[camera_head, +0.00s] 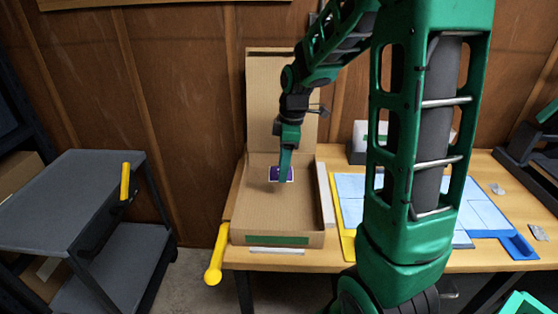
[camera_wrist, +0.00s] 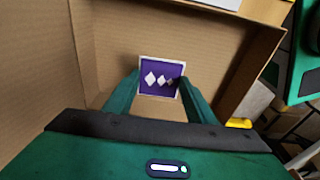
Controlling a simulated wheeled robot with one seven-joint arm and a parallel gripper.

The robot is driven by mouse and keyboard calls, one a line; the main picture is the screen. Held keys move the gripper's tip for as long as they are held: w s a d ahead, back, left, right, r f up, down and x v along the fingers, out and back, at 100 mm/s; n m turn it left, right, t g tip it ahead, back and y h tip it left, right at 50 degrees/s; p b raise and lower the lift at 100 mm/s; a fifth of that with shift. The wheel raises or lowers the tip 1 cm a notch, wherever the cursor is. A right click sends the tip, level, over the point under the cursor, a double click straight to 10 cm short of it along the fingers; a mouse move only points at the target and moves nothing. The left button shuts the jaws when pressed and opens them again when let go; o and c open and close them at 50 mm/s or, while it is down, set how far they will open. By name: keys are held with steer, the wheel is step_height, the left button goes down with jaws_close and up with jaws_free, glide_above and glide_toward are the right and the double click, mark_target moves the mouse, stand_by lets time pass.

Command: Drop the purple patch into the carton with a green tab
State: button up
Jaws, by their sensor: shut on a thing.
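The cardboard carton (camera_head: 250,205) stands open on the table with its lid raised at the back and a green tab (camera_head: 277,239) on its front face. My gripper (camera_head: 284,176) reaches down inside the carton's walls. It is shut on the purple patch (camera_head: 274,173), a square with a light border. In the wrist view the patch (camera_wrist: 158,67) shows white diamond shapes and sits between the two fingers of my gripper (camera_wrist: 157,85). Carton wall and floor lie around it. I cannot tell how far the patch is above the carton floor.
A grey shelf cart (camera_head: 70,200) stands at the left. A yellow handle (camera_head: 215,262) sticks out by the table's left front. Blue-white sheets (camera_head: 350,187) and a blue tray (camera_head: 518,245) lie to the right. A grey box (camera_head: 360,150) stands behind my arm.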

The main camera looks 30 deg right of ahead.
steer(key=shift+s+f, duration=0.1)
steer(key=shift+f, duration=0.8)
steer(key=o, duration=1.1)
steer(key=shift+r, duration=0.1)
steer(key=r, duration=0.7)
steer(key=d+r, duration=0.1)
steer(key=r, duration=0.2)
steer(key=shift+s+r, duration=0.2)
steer(key=shift+s, duration=0.1)
steer(key=s+f+m, duration=0.1)
steer(key=s+m, duration=0.5)
steer(key=s, duration=0.2)
steer(key=s+d+f+m, duration=0.1)
steer(key=s+f+m, duration=0.1)
steer(key=s+m, duration=0.4)
steer(key=s+d+f+m+g+h, duration=0.1)
steer(key=s+m, duration=0.5)
steer(key=s, duration=0.6)
steer(key=shift+d+f, duration=0.1)
steer(key=shift+f, duration=0.1)
